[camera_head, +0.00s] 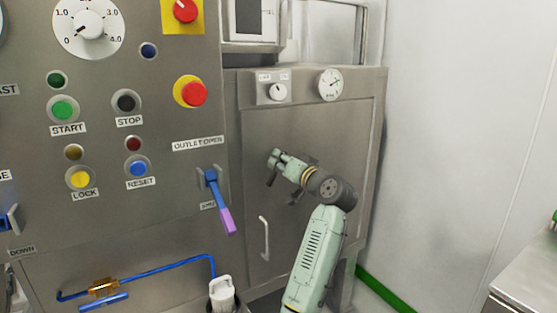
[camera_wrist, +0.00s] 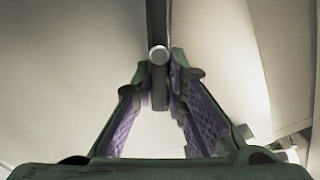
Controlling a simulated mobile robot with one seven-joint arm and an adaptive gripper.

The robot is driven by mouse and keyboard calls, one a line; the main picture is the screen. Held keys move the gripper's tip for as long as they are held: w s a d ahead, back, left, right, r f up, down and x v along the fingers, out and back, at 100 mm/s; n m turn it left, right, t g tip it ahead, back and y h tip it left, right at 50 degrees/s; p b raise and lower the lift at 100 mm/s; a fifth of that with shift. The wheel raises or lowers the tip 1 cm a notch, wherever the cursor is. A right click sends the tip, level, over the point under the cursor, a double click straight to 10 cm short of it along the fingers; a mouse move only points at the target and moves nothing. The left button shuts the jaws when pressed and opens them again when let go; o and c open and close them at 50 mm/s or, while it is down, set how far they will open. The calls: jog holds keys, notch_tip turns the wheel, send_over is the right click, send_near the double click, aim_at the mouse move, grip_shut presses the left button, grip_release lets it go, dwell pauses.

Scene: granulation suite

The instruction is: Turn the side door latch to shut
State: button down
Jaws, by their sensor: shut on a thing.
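The side door (camera_head: 305,135) is a grey metal panel on the cabinet right of the control panel. My gripper (camera_head: 272,164) is at the door's front, at mid height, reaching in from the right. In the wrist view, a dark bar-shaped latch (camera_wrist: 158,22) with a round pale pin end runs down from the top edge between my gripper's fingers (camera_wrist: 160,75). The fingers are closed in on its lower end. In the head view my gripper and wrist cover the latch, so its angle there cannot be told.
A pale door handle (camera_head: 264,238) is below my gripper. A blue outlet lever (camera_head: 212,185) with a purple grip (camera_head: 227,221) sticks out to its left. A knob plate (camera_head: 277,90) and gauge (camera_head: 330,84) are above. A white wall (camera_head: 460,120) stands to the right.

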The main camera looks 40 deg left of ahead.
jog(key=shift+w+d+f+m+p, duration=0.1)
jog(key=shift+w+f+m+p, duration=0.25)
jog(key=shift+m+p, duration=1.25)
jog(key=shift+w+d+f+m+p, duration=0.1)
jog(key=shift+f+m+p, duration=0.55)
jog(key=shift+m, duration=1.7)
jog(key=shift+w+d+f+m+p, duration=0.1)
jog(key=shift+w+f+m+p, duration=0.15)
jog(key=shift+m+p, duration=1.4)
jog(key=shift+m+b, duration=0.35)
jog(key=shift+m, duration=0.05)
jog(key=c, duration=1.6)
grip_release()
jog(key=shift+c, duration=0.2)
jog(key=shift+o, duration=0.2)
jog(key=shift+s+d, duration=0.1)
jog(key=v, duration=1.1)
jog(key=shift+s+d, duration=0.15)
jog(key=shift+d, duration=0.2)
